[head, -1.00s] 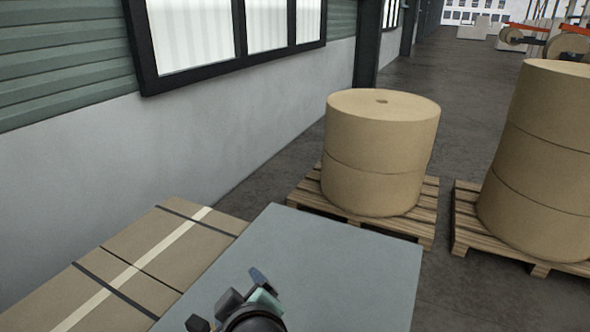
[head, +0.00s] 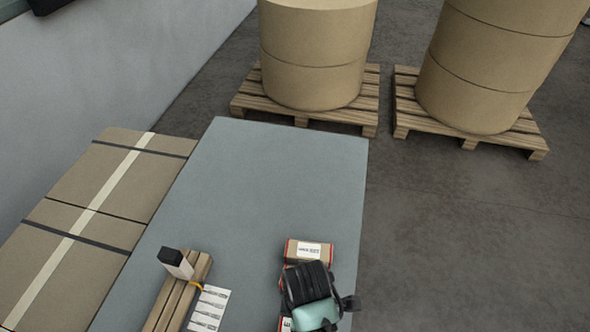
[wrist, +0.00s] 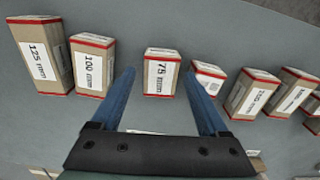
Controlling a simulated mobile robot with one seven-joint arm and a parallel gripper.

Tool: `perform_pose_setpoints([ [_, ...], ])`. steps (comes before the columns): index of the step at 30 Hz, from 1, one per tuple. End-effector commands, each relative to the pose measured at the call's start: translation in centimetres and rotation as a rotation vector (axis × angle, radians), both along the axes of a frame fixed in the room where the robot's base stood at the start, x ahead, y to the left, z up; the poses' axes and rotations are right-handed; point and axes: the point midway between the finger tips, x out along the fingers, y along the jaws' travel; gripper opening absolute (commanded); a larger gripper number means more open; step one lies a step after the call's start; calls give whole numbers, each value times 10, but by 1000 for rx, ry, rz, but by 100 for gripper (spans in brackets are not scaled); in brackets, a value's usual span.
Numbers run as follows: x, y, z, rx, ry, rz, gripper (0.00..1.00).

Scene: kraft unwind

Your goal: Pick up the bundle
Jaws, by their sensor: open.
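The likely bundle (head: 173,306) is a set of long tan strips lying side by side on the grey tabletop (head: 255,185), at the lower left of the head view; its near end is cut off by the frame. I cannot tell how it is tied. It is not recognizable in the wrist view. My gripper (wrist: 161,75) is open and empty, its blue fingers apart, pointing towards a row of boxes. A small box labelled 75 mm (wrist: 161,71) shows between and beyond the fingertips. In the head view my wrist hangs right of the bundle, and the fingers are hidden.
A white block with a black top (head: 175,263) stands at the bundle. White labels (head: 208,308) lie beside it. Several red-edged boxes, including a 125 mm one (wrist: 45,57), line the table. Strapped cartons (head: 85,200) stand left; paper rolls (head: 315,60) on pallets stand behind. The table's far half is clear.

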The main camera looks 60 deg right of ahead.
Motion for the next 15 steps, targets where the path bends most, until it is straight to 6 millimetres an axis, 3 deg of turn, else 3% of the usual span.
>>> perform_pose_setpoints([
  [10,7,8,-41,1,2,-1,78],
  [15,7,7,-51,-1,-2,0,78],
])
